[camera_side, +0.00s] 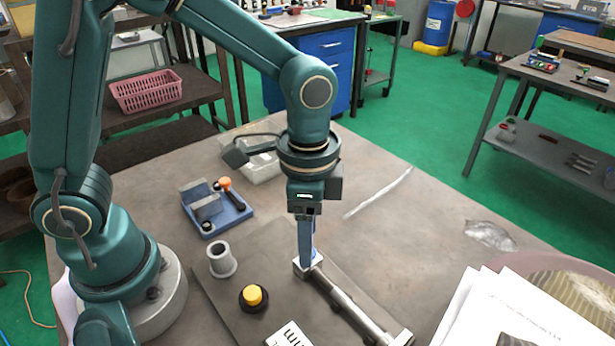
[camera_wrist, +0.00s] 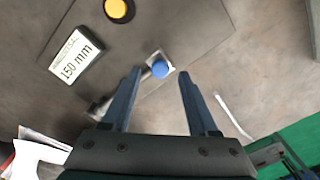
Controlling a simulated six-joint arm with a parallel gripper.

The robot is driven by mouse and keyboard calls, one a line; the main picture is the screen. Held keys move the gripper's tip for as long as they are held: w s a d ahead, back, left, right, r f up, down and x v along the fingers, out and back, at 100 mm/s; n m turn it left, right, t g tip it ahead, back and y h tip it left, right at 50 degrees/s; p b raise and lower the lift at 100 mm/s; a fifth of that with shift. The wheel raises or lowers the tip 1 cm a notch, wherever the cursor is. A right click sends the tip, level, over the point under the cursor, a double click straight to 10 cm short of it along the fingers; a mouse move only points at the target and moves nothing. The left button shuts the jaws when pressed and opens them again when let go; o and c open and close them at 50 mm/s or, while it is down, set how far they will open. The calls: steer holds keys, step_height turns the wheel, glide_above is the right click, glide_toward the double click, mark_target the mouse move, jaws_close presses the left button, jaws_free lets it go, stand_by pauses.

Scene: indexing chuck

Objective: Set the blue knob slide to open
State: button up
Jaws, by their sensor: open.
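The blue knob (camera_wrist: 160,69) sits on a small pale metal block at one end of the slide in the wrist view. The slide's metal rail (camera_side: 345,303) runs from that block (camera_side: 308,266) toward the lower right in the side view. My gripper (camera_side: 306,258) points down right at the block, and its fingers hide the knob there. In the wrist view my gripper (camera_wrist: 161,73) is open, with one finger on each side of the knob in the picture. I cannot tell whether the fingers touch it.
The slide lies on a dark plate (camera_side: 228,292) with a yellow button (camera_side: 252,296) and a white label block reading 150 mm (camera_wrist: 75,55). A grey flanged cylinder (camera_side: 221,258) and a blue tray (camera_side: 232,218) stand left. Papers (camera_side: 490,312) lie lower right.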

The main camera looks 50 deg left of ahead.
steer(key=shift+f, duration=0.85)
jaws_close()
stand_by(0.8)
